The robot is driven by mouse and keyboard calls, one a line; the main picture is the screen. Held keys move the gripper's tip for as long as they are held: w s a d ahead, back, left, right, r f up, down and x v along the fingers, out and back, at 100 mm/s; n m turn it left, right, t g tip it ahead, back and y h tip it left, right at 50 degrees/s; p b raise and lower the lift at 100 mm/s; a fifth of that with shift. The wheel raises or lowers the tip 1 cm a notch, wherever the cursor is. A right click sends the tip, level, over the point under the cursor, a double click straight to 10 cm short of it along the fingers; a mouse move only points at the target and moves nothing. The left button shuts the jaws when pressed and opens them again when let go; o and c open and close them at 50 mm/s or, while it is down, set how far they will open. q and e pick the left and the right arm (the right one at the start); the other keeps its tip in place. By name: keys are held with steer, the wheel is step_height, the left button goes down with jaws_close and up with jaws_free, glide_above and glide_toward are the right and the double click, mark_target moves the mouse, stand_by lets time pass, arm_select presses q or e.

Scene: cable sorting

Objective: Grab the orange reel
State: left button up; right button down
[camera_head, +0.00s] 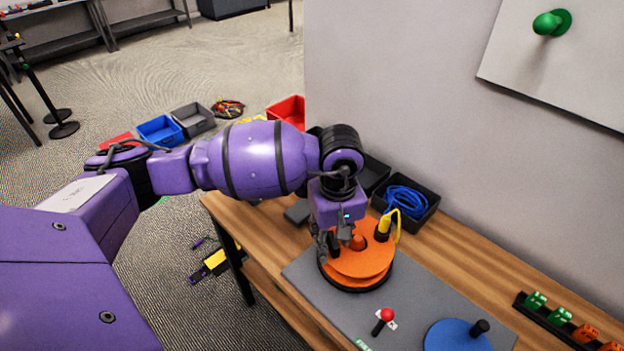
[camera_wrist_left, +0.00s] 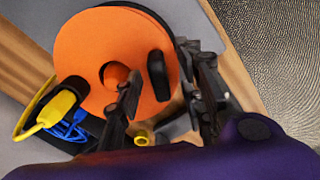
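The orange reel (camera_head: 362,268) sits on the grey mat (camera_head: 412,308) on the wooden bench, with a dark base below it. A black upright handle and a yellow plug (camera_head: 384,223) show on it. In the left wrist view, the reel (camera_wrist_left: 100,55) fills the upper left, with the black handle (camera_wrist_left: 158,75) near its right edge. My left gripper (camera_head: 337,238) is over the near left part of the reel. In the wrist view my left gripper (camera_wrist_left: 168,72) is open, its fingers apart on either side of the handle. Contact cannot be told. My right gripper is not in view.
A black bin with blue cable (camera_head: 405,200) stands behind the reel by the wall. A red-knobbed lever (camera_head: 385,318) and a blue disc (camera_head: 455,336) with a black knob are on the mat's front right. A rack of green and orange pieces (camera_head: 562,318) lies at right.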

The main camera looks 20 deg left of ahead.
arm_select(q)
steer(key=shift+f, duration=0.25)
jaws_close()
steer(key=shift+r, duration=0.1)
steer(key=shift+w+r, duration=0.1)
